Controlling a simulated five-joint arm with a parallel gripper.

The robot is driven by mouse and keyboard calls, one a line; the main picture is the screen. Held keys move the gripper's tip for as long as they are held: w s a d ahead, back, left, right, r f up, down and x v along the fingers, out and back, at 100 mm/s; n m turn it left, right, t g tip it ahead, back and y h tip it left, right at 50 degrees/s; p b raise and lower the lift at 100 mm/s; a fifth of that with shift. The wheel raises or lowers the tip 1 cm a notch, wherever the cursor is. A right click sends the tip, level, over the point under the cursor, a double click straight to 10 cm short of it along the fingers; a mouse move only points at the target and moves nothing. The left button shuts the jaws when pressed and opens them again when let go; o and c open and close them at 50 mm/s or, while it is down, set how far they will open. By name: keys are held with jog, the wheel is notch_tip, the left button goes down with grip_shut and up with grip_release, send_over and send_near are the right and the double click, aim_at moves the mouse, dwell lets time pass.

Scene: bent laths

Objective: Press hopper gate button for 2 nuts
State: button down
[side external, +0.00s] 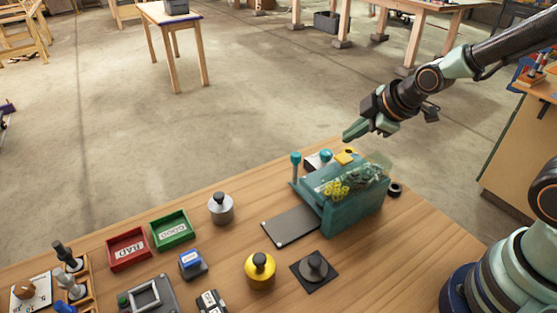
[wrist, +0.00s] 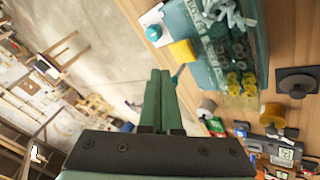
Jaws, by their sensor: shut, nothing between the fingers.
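The teal hopper (side external: 352,215) stands on the wooden bench, with a clear upper part holding yellow nuts (side external: 337,189) and grey-green pieces (side external: 368,182). It also shows in the wrist view (wrist: 200,35). At its far side are a yellow block (side external: 346,157), a round teal knob (side external: 326,155) and a teal-topped post (side external: 295,160). I cannot tell for sure which is the gate button. The yellow block also shows in the wrist view (wrist: 181,52), as does the round knob (wrist: 154,33). My gripper (side external: 347,136) is shut and empty, above the yellow block and apart from it.
A dark flat plate (side external: 290,226) lies in front of the hopper. Red (side external: 128,250) and green (side external: 170,230) trays, a grey weight (side external: 221,208), a yellow weight (side external: 260,269) and a dark knobbed piece (side external: 315,268) stand on the bench. Open floor lies beyond the bench edge.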

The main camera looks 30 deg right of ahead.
aim_at(341, 155)
jog(key=shift+f, duration=1.2)
jog(key=shift+f, duration=0.1)
dwell(1.1)
jog(key=shift+a+f, duration=0.1)
jog(key=shift+f, duration=0.2)
jog(key=shift+f, duration=0.8)
dwell(0.9)
jog(key=shift+r, duration=1.2)
jog(key=shift+r, duration=2.55)
